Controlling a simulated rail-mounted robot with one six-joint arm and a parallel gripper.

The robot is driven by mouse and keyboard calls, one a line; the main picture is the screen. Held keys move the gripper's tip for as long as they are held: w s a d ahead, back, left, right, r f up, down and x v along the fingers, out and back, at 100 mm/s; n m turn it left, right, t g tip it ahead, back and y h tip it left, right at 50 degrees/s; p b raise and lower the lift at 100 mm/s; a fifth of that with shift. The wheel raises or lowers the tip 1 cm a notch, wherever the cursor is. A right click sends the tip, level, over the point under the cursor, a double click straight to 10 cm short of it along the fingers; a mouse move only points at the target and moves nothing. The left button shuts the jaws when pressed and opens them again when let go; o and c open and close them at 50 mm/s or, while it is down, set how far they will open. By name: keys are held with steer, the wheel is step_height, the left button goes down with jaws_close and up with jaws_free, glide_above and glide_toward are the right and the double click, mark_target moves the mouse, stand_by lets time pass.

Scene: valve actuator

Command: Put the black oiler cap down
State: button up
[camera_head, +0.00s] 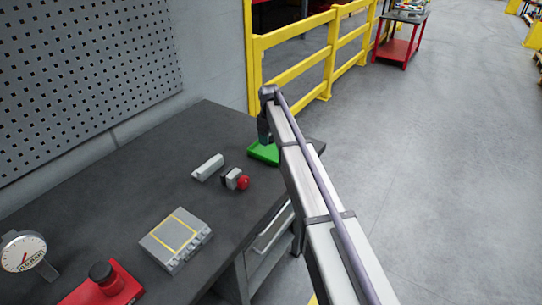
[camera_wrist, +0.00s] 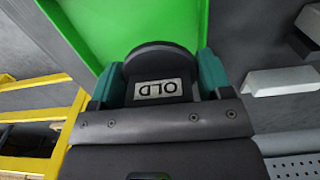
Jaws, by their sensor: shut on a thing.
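A black round oiler cap (camera_wrist: 160,61) with a white label reading "OLD" shows in the wrist view. My gripper (camera_wrist: 162,68) is shut on it, with a teal finger on each side. A bright green tray (camera_wrist: 112,22) lies beyond the cap and partly behind it in the wrist view. In the head view, the green tray (camera_head: 262,153) sits at the far right corner of the dark workbench (camera_head: 150,165), partly hidden by my arm. My gripper is at that tray. The cap cannot be made out there, and I cannot tell whether it touches the tray.
On the bench are a pale grey block (camera_head: 207,167), a small part with a red ball (camera_head: 242,182), a grey case with yellow lines (camera_head: 163,245), a dial gauge (camera_head: 22,252) and a red-based black knob (camera_head: 103,273). A yellow railing (camera_head: 290,84) stands behind the bench.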

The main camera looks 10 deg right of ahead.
mark_target(270, 153)
step_height(270, 153, down, 6)
steer(key=b, duration=0.4)
steer(key=shift+r, duration=0.2)
steer(key=shift+c, duration=0.4)
steer(key=shift+f, duration=0.2)
steer(key=o, duration=0.8)
steer(key=shift+r, duration=0.1)
step_height(270, 153, up, 12)
steer(key=p, duration=1.2)
steer(key=shift+r, duration=0.25)
steer(key=s+m, duration=0.3)
steer(key=s, duration=1)
steer(key=s+d+m, duration=0.1)
steer(key=s+m, duration=0.2)
steer(key=s, duration=1.1)
steer(key=s+m, duration=0.3)
steer(key=s, duration=1)
steer(key=shift+s+d+f, duration=0.15)
steer(key=shift+s+d, duration=0.2)
steer(key=shift+d, duration=0.05)
